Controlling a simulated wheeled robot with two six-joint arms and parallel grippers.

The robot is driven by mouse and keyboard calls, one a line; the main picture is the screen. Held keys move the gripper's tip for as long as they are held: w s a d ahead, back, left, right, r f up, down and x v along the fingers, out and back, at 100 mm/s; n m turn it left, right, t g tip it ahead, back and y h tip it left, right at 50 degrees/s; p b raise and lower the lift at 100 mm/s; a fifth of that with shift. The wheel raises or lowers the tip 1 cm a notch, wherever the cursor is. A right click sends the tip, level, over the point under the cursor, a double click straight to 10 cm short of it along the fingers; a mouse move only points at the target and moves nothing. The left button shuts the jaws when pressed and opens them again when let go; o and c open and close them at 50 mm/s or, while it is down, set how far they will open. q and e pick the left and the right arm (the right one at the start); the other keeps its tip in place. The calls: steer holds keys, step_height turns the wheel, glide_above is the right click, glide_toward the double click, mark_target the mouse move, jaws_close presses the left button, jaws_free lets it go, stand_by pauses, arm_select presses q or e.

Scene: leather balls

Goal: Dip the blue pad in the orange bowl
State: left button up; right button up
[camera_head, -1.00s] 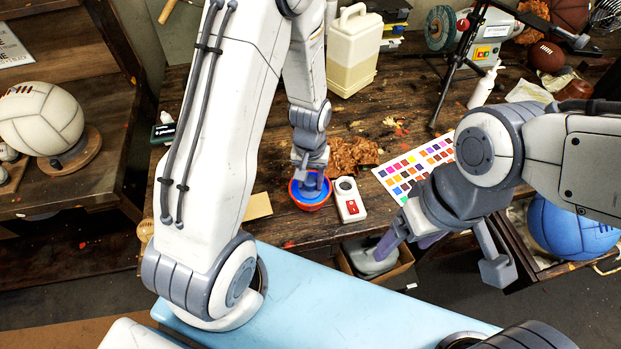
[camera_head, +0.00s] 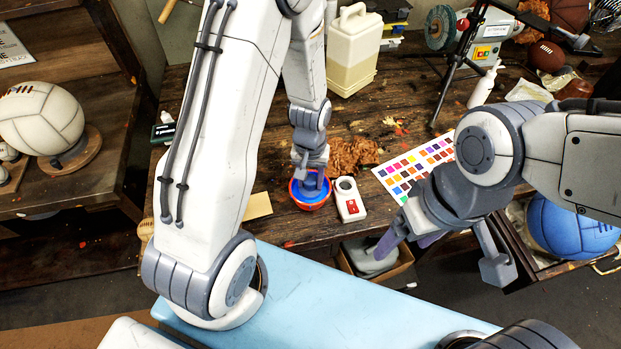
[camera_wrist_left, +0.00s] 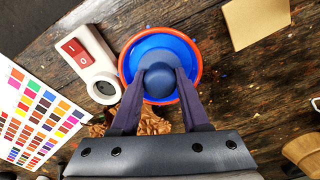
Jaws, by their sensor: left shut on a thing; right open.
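The orange bowl (camera_head: 310,204) stands on the wooden bench and holds blue liquid; its rim also shows in the left wrist view (camera_wrist_left: 198,62). My left gripper (camera_head: 311,181) points down over the bowl. In the left wrist view the left gripper (camera_wrist_left: 160,82) is shut on the blue pad (camera_wrist_left: 159,78), a dark blue round thing in the middle of the bowl. The pad's underside is hidden, so I cannot tell how deep it sits in the liquid. My right gripper (camera_head: 440,248) is open and empty, out past the bench's front edge.
A white device with a red switch (camera_head: 348,199) stands close beside the bowl. A brown crumpled heap (camera_head: 352,155) lies behind it, and a colour chart (camera_head: 420,166) lies to the right. A tan square (camera_head: 258,206) lies left of the bowl. A canister (camera_head: 353,52) stands behind.

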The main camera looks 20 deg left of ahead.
arm_select(q)
steer(key=shift+r+p, duration=2.35)
steer(key=shift+r, duration=0.55)
step_height(320, 180, up, 4)
steer(key=p, duration=0.3)
steer(key=shift+r+p, duration=0.1)
steer(key=shift+p, duration=0.25)
